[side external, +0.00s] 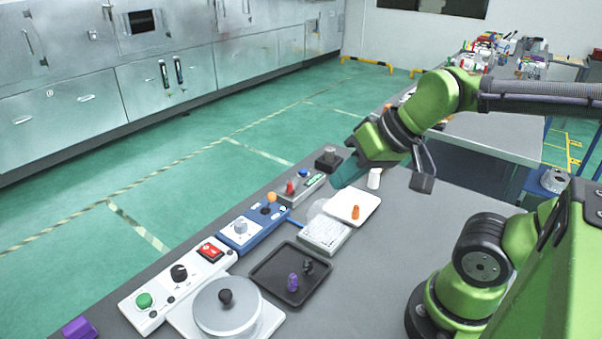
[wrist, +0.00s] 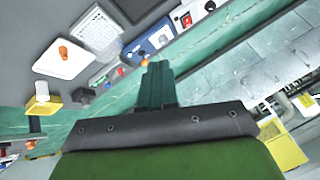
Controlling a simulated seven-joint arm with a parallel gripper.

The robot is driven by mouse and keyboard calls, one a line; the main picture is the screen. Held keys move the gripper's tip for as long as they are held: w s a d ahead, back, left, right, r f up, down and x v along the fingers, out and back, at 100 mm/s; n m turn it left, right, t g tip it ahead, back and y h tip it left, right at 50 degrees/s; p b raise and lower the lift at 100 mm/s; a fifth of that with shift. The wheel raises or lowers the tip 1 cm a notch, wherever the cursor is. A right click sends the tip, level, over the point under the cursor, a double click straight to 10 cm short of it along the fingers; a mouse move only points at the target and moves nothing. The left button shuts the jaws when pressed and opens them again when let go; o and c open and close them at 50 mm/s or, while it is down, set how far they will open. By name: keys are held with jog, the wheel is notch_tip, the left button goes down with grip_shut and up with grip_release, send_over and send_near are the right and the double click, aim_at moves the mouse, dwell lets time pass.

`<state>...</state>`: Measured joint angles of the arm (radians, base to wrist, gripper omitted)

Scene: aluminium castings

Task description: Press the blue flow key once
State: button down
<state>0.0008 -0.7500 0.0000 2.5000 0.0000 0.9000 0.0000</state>
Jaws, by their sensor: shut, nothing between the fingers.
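The blue flow key (side external: 303,173) appears to be the round blue button on a small grey control box (side external: 298,190). A red button (side external: 290,187) and a green strip are on the same box. The box also shows in the wrist view (wrist: 104,76), where its buttons are too small to read clearly. My gripper (side external: 338,183) has teal fingers, shut and empty, pointing down to the left. In the side view it is to the right of the blue key and apart from it. In the wrist view the closed fingers (wrist: 157,68) show at the centre.
A dark box with a grey knob (side external: 328,158) stands beyond the control box. A white tray with an orange piece (side external: 349,217), a white cylinder (side external: 374,178) and a keypad (side external: 324,235) are close by. A blue box (side external: 250,228), red-switch panel (side external: 205,262) and black tray (side external: 268,268) stand nearer.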

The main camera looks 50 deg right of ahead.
jog(key=m+t, duration=0.2)
jog(key=m, duration=1.9)
send_over(306, 171)
notch_tip(306, 171, down, 10)
jog(key=shift+r, duration=0.15)
jog(key=shift+f, duration=4.4)
jog(key=shift+f, duration=0.1)
jog(key=shift+f, duration=0.35)
